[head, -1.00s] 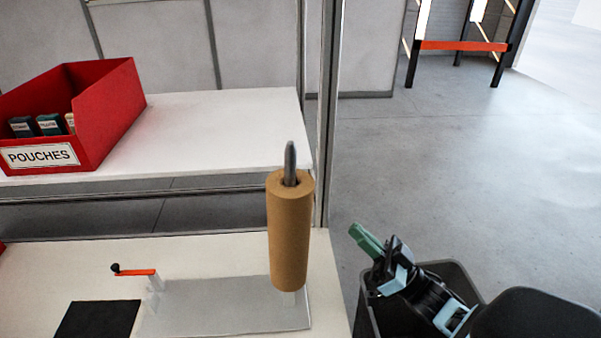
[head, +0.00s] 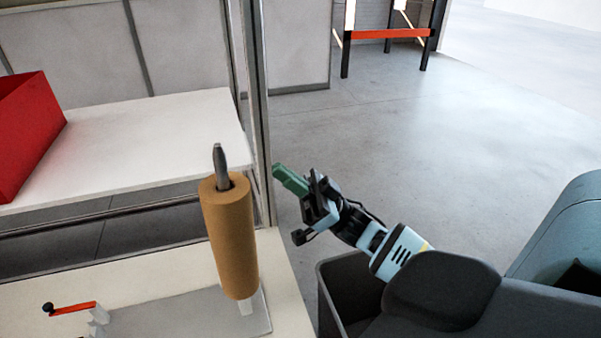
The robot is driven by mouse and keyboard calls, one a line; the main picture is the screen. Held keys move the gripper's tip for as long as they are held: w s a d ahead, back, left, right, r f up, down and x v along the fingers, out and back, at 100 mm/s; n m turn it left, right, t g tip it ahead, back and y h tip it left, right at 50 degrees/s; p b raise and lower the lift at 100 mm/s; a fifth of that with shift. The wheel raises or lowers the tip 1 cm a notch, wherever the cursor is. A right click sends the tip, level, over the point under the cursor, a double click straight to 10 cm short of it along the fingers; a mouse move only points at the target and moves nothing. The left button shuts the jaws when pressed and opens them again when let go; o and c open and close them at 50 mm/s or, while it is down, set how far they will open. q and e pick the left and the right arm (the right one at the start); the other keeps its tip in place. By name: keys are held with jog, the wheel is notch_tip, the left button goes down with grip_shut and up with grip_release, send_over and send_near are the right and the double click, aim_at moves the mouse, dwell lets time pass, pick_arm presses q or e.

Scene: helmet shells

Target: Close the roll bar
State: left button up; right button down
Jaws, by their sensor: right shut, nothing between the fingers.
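The roll bar (head: 219,157) is a grey rod that stands up at a slight tilt, with its tip sticking out above a brown cylindrical roll (head: 231,238). The roll is around the bar, over a grey plate (head: 180,318) on the white table. An orange arm with a black knob (head: 72,309) sits on a pale support at the plate's left. My right gripper (head: 289,179) is shut and empty, its green fingers pointing up and left. It appears to the right of the roll, level with the bar's upper end and apart from it. My left gripper is not in view.
A dark open bin (head: 334,285) stands right of the table, below my right arm. A metal post (head: 254,120) rises behind the roll. A white shelf (head: 150,140) with a red box (head: 28,128) is at the back left. Open floor lies to the right.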

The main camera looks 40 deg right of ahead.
jog(key=shift+w+a+r+p, duration=0.2)
jog(key=shift+w+a+r, duration=0.4)
jog(key=shift+a, duration=0.25)
jog(key=shift+w+a+r+p, duration=0.25)
jog(key=shift+w+a+r, duration=0.1)
jog(key=shift+w+a, duration=0.5)
jog(key=shift+w+a+r+p, duration=0.2)
jog(key=shift+w+a+r, duration=0.35)
jog(key=shift+a, duration=0.35)
